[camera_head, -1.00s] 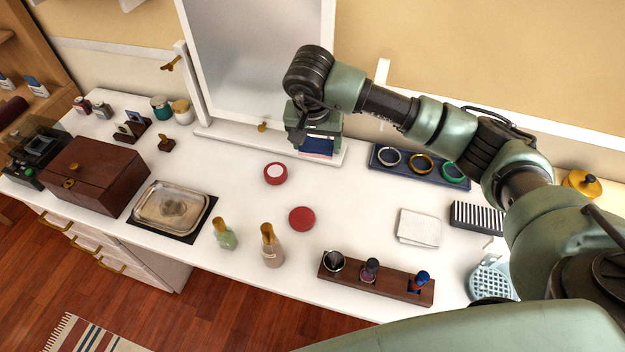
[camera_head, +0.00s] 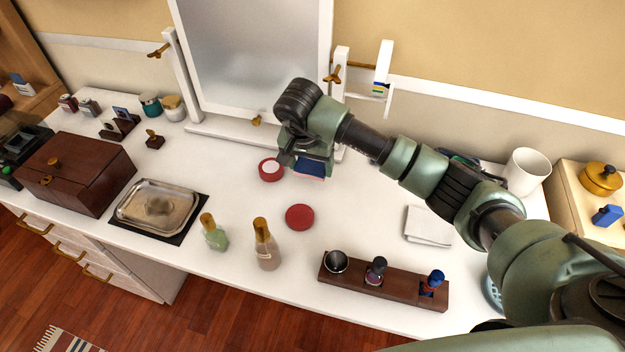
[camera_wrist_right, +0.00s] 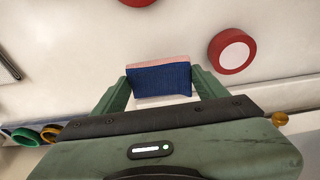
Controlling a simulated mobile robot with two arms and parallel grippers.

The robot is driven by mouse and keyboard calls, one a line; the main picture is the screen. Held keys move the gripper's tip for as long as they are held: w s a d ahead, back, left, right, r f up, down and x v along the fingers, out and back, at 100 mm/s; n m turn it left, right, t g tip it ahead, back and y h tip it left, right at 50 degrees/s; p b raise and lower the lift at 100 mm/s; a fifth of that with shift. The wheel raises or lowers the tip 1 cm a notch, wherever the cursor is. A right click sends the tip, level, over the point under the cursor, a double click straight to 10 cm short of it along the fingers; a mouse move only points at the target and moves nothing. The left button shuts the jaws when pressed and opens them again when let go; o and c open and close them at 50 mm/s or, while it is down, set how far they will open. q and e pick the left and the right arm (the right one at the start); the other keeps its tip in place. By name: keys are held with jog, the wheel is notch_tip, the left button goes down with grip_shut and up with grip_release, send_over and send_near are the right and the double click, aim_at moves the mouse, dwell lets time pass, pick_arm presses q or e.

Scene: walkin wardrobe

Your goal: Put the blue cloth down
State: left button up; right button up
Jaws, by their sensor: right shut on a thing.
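The blue cloth (camera_head: 311,168) is a folded blue piece with a pink edge. It hangs below my right gripper (camera_head: 305,160), over the white dresser top in front of the mirror. In the right wrist view the cloth (camera_wrist_right: 160,80) sits between the two green fingers of my right gripper (camera_wrist_right: 160,92), which are shut on it. I cannot tell its exact height above the surface. My left gripper is not in view.
A red-rimmed round tin (camera_head: 270,169) lies just left of the cloth, and a red lid (camera_head: 299,217) lies nearer. Bottles (camera_head: 265,245), a wooden holder (camera_head: 382,282) and a white folded cloth (camera_head: 428,226) stand around. The dresser top (camera_head: 350,220) between them is clear.

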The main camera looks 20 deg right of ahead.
aim_at(310, 176)
notch_tip(310, 176, down, 4)
jog(key=shift+s+a+r+b, duration=0.1)
jog(key=shift+s+b, duration=0.05)
jog(key=shift+b, duration=1.05)
jog(key=shift+f, duration=0.25)
jog(key=shift+w, duration=0.2)
jog(key=shift+r, duration=0.1)
jog(key=shift+s, duration=0.1)
jog(key=o, duration=1.2)
